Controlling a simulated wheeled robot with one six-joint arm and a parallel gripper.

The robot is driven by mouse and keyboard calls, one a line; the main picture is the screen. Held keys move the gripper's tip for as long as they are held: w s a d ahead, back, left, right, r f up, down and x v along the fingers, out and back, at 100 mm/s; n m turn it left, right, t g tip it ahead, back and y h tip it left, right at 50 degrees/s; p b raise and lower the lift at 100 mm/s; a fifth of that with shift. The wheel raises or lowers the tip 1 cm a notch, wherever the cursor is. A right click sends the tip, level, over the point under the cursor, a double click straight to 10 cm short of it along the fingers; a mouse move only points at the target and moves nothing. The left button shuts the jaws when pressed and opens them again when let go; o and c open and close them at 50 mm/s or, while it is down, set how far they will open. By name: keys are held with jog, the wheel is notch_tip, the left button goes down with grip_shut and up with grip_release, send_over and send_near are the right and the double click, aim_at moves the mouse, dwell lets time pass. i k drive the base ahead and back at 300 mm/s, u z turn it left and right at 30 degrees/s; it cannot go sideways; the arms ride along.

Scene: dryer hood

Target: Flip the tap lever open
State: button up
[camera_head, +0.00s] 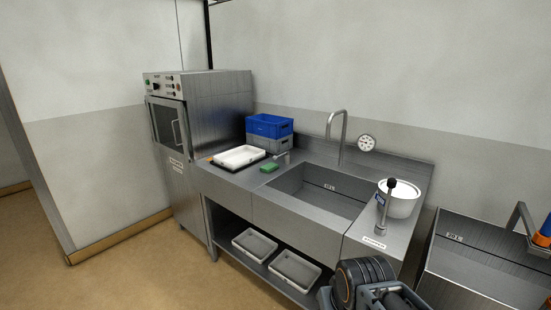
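A curved steel tap spout (342,132) rises at the back of the sink (318,190). An upright metal lever (386,207) with a black knob stands on the counter right of the sink, in front of a white round pot. A smaller metal fitting (283,155) sits at the sink's back left corner; I cannot tell its exact form. My gripper (392,295) is at the bottom edge, partly cut off, with dark arm parts beside it. It is low in front of the counter and apart from the lever. Its fingertips cannot be made out.
The white pot (402,203) stands close behind the lever. A round gauge (366,143) is on the wall. Blue and grey crates (269,126), a white tray (239,156) and a green sponge (269,168) are left of the sink. A second basin (480,262) is at right.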

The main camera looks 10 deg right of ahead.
aim_at(274, 157)
jog(key=u, duration=0.85)
jog(key=i, duration=1.35)
jog(key=u, duration=0.75)
jog(key=i, duration=1.45)
jog(key=z, duration=1.25)
jog(key=i, duration=1.05)
jog(key=z, duration=0.9)
